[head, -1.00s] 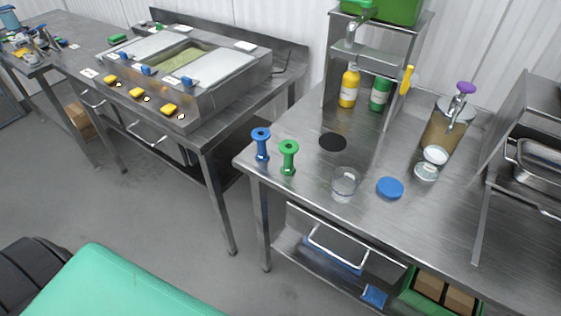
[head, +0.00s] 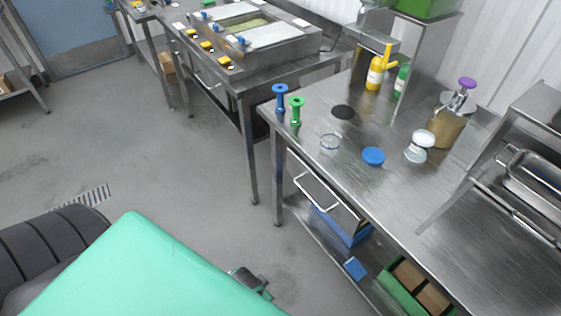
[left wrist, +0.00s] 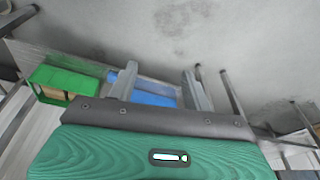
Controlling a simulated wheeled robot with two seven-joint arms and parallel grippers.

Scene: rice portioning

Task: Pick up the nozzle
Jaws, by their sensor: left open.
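Two spool-shaped pieces stand upright at the near left corner of the right-hand steel table: a blue one (head: 280,100) and a green one (head: 296,111). I cannot tell whether either is the nozzle. A dispenser with a purple top (head: 467,83) stands farther right on that table. In the left wrist view my left gripper (left wrist: 159,72) has its two fingers apart, with nothing between them, below table height. Blue and green bins show beyond them. My right gripper is not in view.
The right-hand table (head: 395,190) also carries a clear container (head: 330,142), a blue disc (head: 374,156), white-topped jar (head: 419,145) and yellow bottle (head: 376,73). Under it are a wire handle (head: 315,190) and a green crate (head: 400,290) with boxes. Grey floor (head: 170,150) is open to the left.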

